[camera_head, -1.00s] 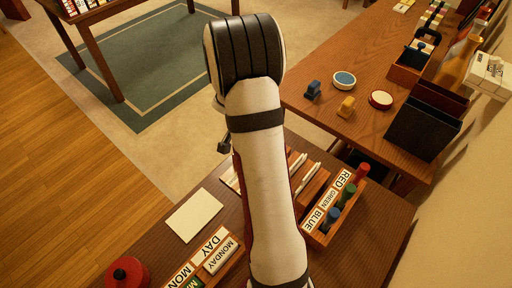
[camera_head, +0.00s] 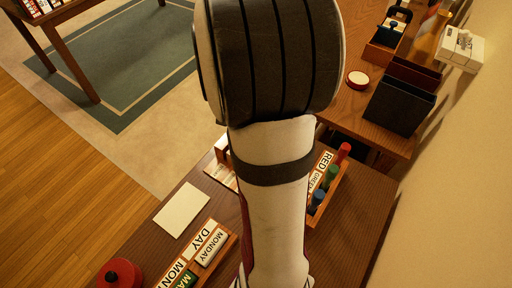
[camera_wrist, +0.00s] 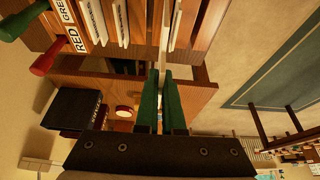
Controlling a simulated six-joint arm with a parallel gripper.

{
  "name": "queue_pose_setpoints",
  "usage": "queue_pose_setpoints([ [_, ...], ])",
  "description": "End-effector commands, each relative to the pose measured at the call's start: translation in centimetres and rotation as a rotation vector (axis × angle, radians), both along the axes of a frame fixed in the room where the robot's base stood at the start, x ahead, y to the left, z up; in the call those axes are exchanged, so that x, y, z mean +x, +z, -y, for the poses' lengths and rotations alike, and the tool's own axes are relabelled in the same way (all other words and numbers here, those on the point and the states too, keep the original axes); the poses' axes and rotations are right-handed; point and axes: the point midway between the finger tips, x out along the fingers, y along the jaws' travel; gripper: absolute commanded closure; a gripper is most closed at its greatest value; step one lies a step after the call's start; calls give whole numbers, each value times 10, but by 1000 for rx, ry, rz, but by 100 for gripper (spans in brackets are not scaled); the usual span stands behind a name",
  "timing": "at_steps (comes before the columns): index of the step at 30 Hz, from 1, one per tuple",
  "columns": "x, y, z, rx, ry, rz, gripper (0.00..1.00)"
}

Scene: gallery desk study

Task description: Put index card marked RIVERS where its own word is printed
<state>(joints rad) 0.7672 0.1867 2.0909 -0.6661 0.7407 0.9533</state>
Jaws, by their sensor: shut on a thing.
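My gripper (camera_wrist: 162,100) has green fingers and is shut on a thin white card (camera_wrist: 166,38), seen edge-on in the wrist view. No word on it can be read, so I cannot tell whether it is the RIVERS card. The card extends over or beside a wooden rack (camera_wrist: 196,32) that holds several upright white cards (camera_wrist: 118,18); whether it touches the rack is unclear. In the head view my arm hides the gripper, the held card and most of this rack. No printed RIVERS is legible.
A color rack with a RED label (camera_head: 327,160) holds red, green and blue pegs. A DAY rack (camera_head: 210,238) holds a MONDAY block. A blank white sheet (camera_head: 182,210) lies left of my arm; a red round object (camera_head: 120,274) is at the near left. Another desk (camera_head: 345,108) stands behind.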

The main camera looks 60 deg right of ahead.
Motion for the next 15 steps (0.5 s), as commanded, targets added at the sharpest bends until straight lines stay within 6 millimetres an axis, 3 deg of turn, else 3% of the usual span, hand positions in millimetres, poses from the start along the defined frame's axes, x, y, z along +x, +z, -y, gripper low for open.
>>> queue_pose_setpoints([
  [4,-25,-23,-6,2,-9,-6,100],
  [15,-25,-101,-7,2,-6,-4,100],
])
